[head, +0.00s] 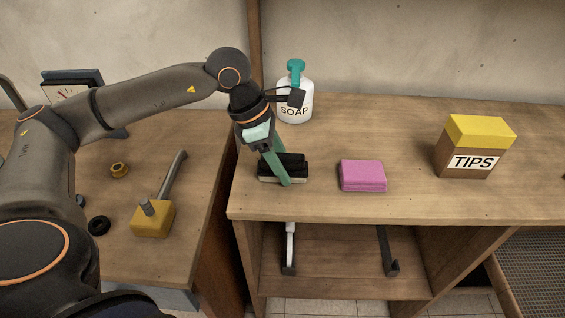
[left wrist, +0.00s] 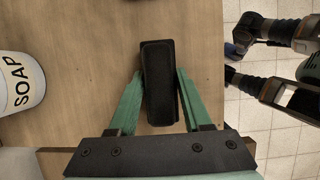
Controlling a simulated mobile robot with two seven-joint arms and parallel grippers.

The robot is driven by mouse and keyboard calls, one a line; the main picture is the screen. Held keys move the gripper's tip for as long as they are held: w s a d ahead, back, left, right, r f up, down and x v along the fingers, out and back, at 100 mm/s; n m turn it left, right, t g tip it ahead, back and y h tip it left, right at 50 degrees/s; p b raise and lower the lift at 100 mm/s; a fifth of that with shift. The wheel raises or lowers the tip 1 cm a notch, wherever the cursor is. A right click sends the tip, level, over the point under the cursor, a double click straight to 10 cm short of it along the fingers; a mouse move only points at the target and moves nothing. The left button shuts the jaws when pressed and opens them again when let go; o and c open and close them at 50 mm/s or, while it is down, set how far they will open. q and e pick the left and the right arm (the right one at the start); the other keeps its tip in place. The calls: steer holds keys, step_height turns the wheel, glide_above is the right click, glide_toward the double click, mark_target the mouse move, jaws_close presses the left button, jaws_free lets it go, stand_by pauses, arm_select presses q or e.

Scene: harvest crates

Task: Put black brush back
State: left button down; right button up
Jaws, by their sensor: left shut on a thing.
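The black brush (head: 296,161), with a pale bristle strip underneath, is at the front left of the wooden counter. In the left wrist view the brush (left wrist: 158,75) lies lengthwise between the green fingers. My left gripper (head: 277,172) reaches down from the left and is shut on the brush. Its fingers also show in the left wrist view (left wrist: 156,101). The brush is at or just above the counter top; I cannot tell whether it touches.
A pink sponge (head: 363,176) lies just right of the brush. A soap bottle (head: 294,103) stands behind it. A yellow-topped TIPS box (head: 474,149) stands farther right. A mallet (head: 153,218) lies on the left table (head: 110,254). The counter (head: 410,200) is bare between sponge and box.

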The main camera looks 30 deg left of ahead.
arm_select(q)
steer(key=shift+c, duration=1.7)
jaws_free()
steer(key=shift+f, duration=0.1)
steer(key=shift+a+r, duration=0.2)
steer(key=shift+r, duration=0.25)
steer(key=v, duration=1.1)
steer(key=shift+s+r+p, duration=0.2)
steer(key=shift+s+p, duration=0.15)
steer(key=shift+s, duration=0.05)
